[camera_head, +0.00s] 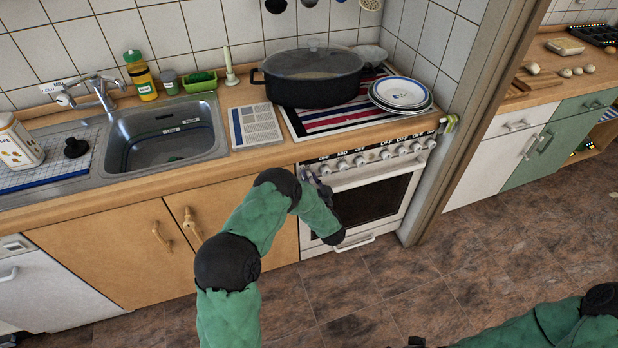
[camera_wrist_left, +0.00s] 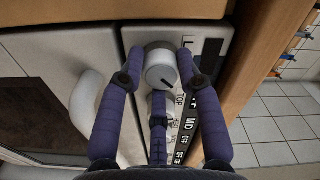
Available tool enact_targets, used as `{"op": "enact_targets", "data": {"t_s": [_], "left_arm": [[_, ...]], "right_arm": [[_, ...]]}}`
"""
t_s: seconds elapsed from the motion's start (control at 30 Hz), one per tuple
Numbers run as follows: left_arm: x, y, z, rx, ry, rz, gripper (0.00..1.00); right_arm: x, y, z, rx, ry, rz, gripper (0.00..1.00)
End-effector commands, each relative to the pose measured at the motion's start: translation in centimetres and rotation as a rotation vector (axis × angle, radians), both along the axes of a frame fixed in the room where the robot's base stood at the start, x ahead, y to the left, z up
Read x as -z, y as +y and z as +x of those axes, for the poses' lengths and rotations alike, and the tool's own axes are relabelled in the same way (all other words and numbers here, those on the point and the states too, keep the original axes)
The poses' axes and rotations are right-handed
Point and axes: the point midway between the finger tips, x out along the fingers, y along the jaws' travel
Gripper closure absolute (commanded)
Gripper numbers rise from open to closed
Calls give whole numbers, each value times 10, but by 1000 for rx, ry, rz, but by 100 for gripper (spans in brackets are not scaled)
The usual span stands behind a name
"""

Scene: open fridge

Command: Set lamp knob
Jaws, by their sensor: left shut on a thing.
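The stove's control panel (camera_head: 375,157) has a row of white round knobs under OFF and MID labels. My left gripper (camera_head: 310,177) is at the row's left end, its purple fingers partly hidden by my wrist. In the left wrist view, my left gripper (camera_wrist_left: 162,84) is closed around a white knob (camera_wrist_left: 158,62), with fingers touching both sides. A short dark mark on the knob's face points to the lower right. TOP, MID and OFF labels show beside it. Another knob (camera_wrist_left: 158,104) is partly hidden behind the middle finger. I cannot read which knob is the lamp's.
The oven door handle (camera_head: 378,177) is just below the panel; it also shows in the left wrist view (camera_wrist_left: 88,100). A black pot (camera_head: 312,90) and stacked plates (camera_head: 402,92) stand on the stove top. A wooden cabinet (camera_head: 125,255) is at the left. Floor is clear in front.

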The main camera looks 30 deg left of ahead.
Motion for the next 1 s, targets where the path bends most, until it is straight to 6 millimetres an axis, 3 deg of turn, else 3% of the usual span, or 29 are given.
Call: {"op": "enact_targets", "data": {"t_s": [0.4, 0.97, 1.0], "left_arm": [[6, 2, -6, -8, 167, 125, 98], [6, 2, -6, -8, 190, 146, 98], [6, 2, -6, -8, 190, 146, 60]], "right_arm": [[-10, 0, 0, 0, 0, 0, 40], [-11, 0, 0, 0, 0, 0, 40], [-11, 0, 0, 0, 0, 0, 40]]}}
